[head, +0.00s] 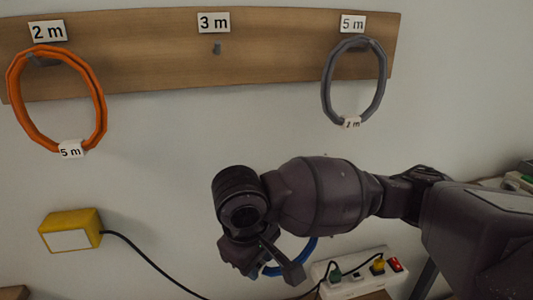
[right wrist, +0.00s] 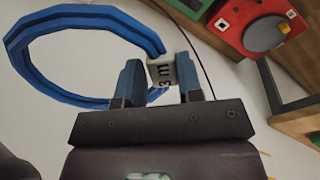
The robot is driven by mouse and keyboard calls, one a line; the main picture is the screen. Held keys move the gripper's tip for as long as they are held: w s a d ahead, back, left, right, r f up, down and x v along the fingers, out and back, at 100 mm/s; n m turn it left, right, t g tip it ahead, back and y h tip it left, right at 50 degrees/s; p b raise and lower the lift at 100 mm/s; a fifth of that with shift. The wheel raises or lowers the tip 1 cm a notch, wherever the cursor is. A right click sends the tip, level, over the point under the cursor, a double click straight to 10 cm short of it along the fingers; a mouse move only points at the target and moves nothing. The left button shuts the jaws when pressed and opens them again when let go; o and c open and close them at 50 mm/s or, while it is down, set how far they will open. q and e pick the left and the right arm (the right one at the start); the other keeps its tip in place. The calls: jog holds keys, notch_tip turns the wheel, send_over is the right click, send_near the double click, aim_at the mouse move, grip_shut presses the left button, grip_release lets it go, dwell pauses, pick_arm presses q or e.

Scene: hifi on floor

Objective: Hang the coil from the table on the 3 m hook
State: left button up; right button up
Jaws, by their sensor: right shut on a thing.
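A blue coil (head: 309,246) is held by my right gripper (head: 277,268), low in front of the wall; the arm hides most of it in the head view. In the right wrist view the blue coil (right wrist: 60,20) loops out to the left, with its white "3 m" tag (right wrist: 162,71) between the two fingers of my right gripper (right wrist: 160,82). The wooden board (head: 150,62) carries the "3 m" label (head: 213,22) with a bare grey hook (head: 217,48) below it. The coil is below that hook and apart from it. My left gripper is not in view.
An orange coil (head: 100,105) tagged "5 m" hangs under the "2 m" label. A grey coil (head: 326,95) hangs under the "5 m" label. A yellow box (head: 70,230) with a black cable and a power strip (head: 335,291) are low down. A red device (right wrist: 235,20) shows in the wrist view.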

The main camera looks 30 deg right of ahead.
pick_arm(q)
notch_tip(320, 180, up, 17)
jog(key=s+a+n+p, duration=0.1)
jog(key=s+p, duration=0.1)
jog(key=p, duration=2)
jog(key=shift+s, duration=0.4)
pick_arm(e)
jog(key=s+a+r+n+t+y, duration=0.1)
jog(key=s+r+n+t+y, duration=0.1)
jog(key=r+n+t, duration=0.5)
jog(key=s+r+n+t+y, duration=0.1)
jog(key=r+n+t+y, duration=0.2)
jog(key=r+n+t, duration=0.4)
notch_tip(320, 180, up, 10)
jog(key=shift+s+a+f+n+y, duration=0.2)
jog(key=shift+s+a+n+y, duration=0.2)
jog(key=shift+n, duration=0.8)
jog(key=shift+w+t, duration=0.2)
jog(key=shift+t, duration=0.1)
